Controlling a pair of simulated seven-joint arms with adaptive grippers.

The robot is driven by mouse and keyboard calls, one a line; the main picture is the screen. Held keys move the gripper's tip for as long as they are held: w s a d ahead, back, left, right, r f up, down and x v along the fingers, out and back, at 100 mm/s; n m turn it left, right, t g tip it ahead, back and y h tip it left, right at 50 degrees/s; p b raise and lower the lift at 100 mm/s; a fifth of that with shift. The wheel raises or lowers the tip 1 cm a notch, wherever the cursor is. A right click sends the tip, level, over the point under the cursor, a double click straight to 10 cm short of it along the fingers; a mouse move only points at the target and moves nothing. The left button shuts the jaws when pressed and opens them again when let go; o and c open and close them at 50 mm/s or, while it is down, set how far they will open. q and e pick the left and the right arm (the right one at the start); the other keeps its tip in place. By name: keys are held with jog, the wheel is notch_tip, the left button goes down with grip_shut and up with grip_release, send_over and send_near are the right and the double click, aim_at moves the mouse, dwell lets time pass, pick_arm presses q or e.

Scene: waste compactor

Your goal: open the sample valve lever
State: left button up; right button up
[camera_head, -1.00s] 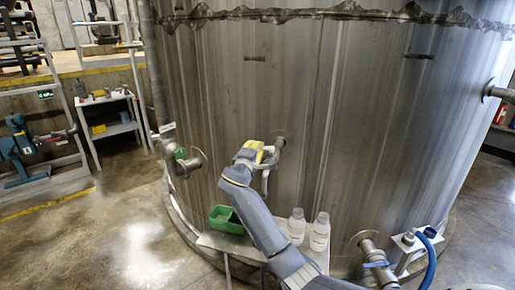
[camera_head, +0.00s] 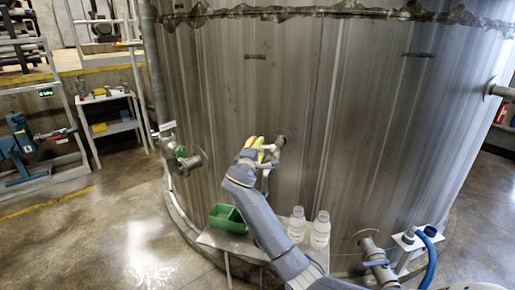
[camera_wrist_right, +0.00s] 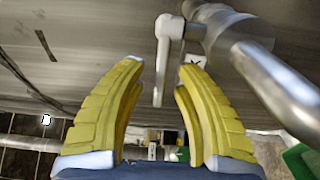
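The sample valve (camera_head: 279,142) sticks out of the big steel tank's wall in the head view, with a spout (camera_head: 265,181) bending down. In the right wrist view its pale lever (camera_wrist_right: 162,62) hangs from a round hub, and the thick metal spout (camera_wrist_right: 265,80) runs off to the right. My right gripper (camera_wrist_right: 159,65) has yellow fingers spread apart, with the lever showing between their tips; I see no clear contact. In the head view the right gripper (camera_head: 257,146) is just left of the valve. My left gripper is not in view.
Below the valve, a small shelf (camera_head: 215,238) on the tank (camera_head: 380,130) holds a green bin (camera_head: 226,218) and two clear bottles (camera_head: 297,225) (camera_head: 320,230). Another pipe fitting (camera_head: 190,163) is to the left. A valve (camera_head: 375,255) and blue hose (camera_head: 428,262) are lower right.

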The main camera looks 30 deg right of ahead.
jog(key=v, duration=1.1)
jog(key=shift+s+a, duration=0.25)
jog(key=shift+s, duration=0.05)
